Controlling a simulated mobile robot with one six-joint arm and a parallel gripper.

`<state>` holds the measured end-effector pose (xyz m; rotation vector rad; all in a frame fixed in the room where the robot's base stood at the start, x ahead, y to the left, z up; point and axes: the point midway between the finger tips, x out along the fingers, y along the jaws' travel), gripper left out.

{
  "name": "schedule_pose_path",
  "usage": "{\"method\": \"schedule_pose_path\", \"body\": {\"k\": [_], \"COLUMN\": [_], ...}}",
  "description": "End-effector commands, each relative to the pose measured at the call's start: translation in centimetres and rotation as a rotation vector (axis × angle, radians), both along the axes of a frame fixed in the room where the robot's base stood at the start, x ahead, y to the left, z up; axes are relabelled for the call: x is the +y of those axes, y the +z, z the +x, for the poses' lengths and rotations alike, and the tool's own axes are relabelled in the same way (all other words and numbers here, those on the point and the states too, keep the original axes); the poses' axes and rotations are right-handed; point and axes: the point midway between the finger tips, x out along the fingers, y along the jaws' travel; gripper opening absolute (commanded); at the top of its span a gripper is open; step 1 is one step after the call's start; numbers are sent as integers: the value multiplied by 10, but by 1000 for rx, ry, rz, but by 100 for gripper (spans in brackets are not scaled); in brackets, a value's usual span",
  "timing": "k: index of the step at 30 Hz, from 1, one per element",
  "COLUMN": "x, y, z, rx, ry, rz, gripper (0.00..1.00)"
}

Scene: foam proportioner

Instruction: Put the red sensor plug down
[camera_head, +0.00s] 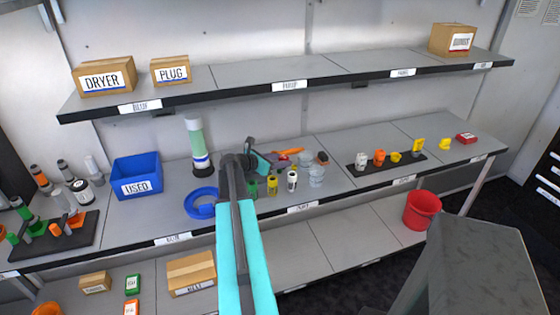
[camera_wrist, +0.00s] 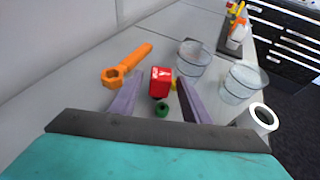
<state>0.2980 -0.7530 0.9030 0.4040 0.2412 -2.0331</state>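The red sensor plug (camera_wrist: 160,80) is a small red block with a pale mark on its face. In the wrist view it sits between the tips of my gripper (camera_wrist: 161,78), one finger close on each side, and appears gripped. In the head view my gripper (camera_head: 264,161) is over the middle of the middle shelf, with the red plug (camera_head: 282,157) partly hidden at its tip. Whether the plug touches the shelf cannot be told. Small green (camera_wrist: 162,108) and yellow (camera_wrist: 174,86) parts show near it.
An orange wrench (camera_wrist: 126,66) lies beside the fingers. Glass jars (camera_wrist: 193,58) and a white cylinder (camera_wrist: 258,118) stand to the right. A blue ring (camera_head: 201,202), a tall green-white cylinder (camera_head: 197,145) and a blue USED bin (camera_head: 137,175) are left. A black strip (camera_head: 387,162) holds small fittings.

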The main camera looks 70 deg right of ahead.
Motion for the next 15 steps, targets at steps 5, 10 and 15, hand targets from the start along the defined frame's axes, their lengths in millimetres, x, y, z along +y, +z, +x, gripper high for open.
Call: {"method": "schedule_pose_path", "body": {"k": [5,10,15], "x": [0,5,20], "y": [1,4,11], "z": [0,3,10], "rx": [0,-1,0], "ry": [0,2,2], "rz": [0,0,-1], "gripper": [43,43,43]}}
